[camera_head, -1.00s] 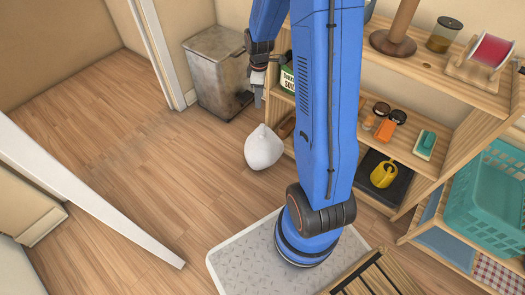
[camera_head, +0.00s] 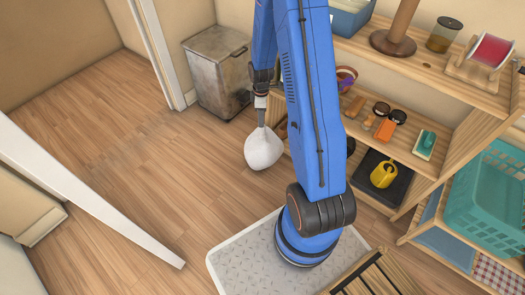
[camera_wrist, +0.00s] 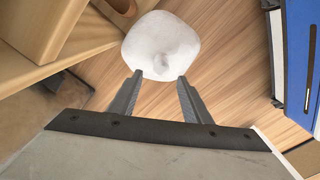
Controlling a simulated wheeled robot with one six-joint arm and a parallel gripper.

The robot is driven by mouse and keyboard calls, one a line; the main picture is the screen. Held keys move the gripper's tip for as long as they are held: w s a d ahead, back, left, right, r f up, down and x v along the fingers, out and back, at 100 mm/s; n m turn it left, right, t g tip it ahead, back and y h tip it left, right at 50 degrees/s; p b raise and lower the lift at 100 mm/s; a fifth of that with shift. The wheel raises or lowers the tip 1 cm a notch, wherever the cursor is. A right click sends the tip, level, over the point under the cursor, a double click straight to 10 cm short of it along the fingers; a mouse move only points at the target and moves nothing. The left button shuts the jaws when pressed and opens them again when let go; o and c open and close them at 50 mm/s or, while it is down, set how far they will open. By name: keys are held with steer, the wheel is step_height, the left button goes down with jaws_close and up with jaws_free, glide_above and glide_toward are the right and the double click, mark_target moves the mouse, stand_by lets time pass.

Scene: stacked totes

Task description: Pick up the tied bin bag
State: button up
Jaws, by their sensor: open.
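The tied bin bag (camera_head: 264,149) is a white, rounded bag on the wooden floor, left of the shelf unit. It also shows in the wrist view (camera_wrist: 160,45) at the top middle. My gripper (camera_head: 261,118) points down at the top of the bag in the head view. In the wrist view my gripper (camera_wrist: 156,76) is open, its two fingers spread at the bag's near edge. I cannot tell whether the fingertips touch the bag. The bag's knot is not clearly visible.
A grey metal bin (camera_head: 218,75) stands behind the bag against the wall. The wooden shelf unit (camera_head: 455,140) holds a yellow watering can (camera_head: 384,173) and other small items close on the right. Open floor (camera_head: 150,170) lies to the left.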

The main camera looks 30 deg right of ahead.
steer(key=shift+s+d+f, duration=0.1)
steer(key=shift+f, duration=1.85)
steer(key=shift+s+d+f, duration=0.1)
steer(key=shift+f, duration=1.8)
jaws_close()
